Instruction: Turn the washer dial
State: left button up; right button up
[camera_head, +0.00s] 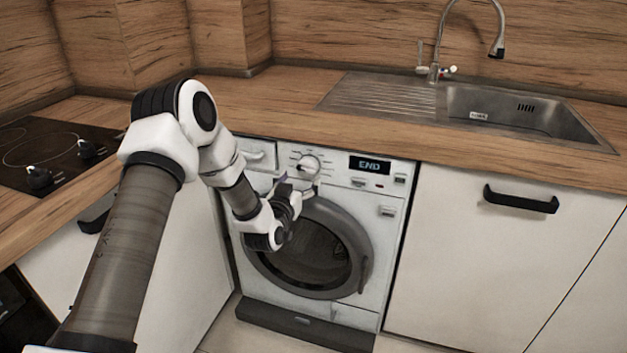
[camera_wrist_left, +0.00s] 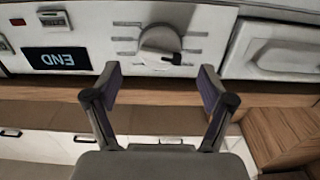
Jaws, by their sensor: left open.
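The washer dial (camera_head: 308,165) is a round white knob on the washer's upper front panel, left of a display (camera_head: 370,165) reading END. The washer (camera_head: 392,225) is white with a round dark door. My left gripper (camera_head: 302,187) is open, just below the dial in the head view. In the left wrist view, the dial (camera_wrist_left: 160,48) shows upside down between and beyond the two spread fingertips (camera_wrist_left: 160,80), with a dark mark on its lower right. The fingers appear apart from the dial. My right gripper is not in view.
A wooden countertop (camera_head: 290,110) overhangs the washer. A sink (camera_head: 500,105) with a tap is at the back right, and a hob (camera_head: 50,150) is at the left. A white cabinet door (camera_head: 480,260) with a black handle stands right of the washer.

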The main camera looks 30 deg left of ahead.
aim_at(306, 172)
pick_arm(q)
jog(key=x, duration=0.5)
jog(key=shift+w+f, duration=0.1)
jog(key=shift+w, duration=0.3)
jog(key=shift+c, duration=0.4)
jog(key=c, duration=1.1)
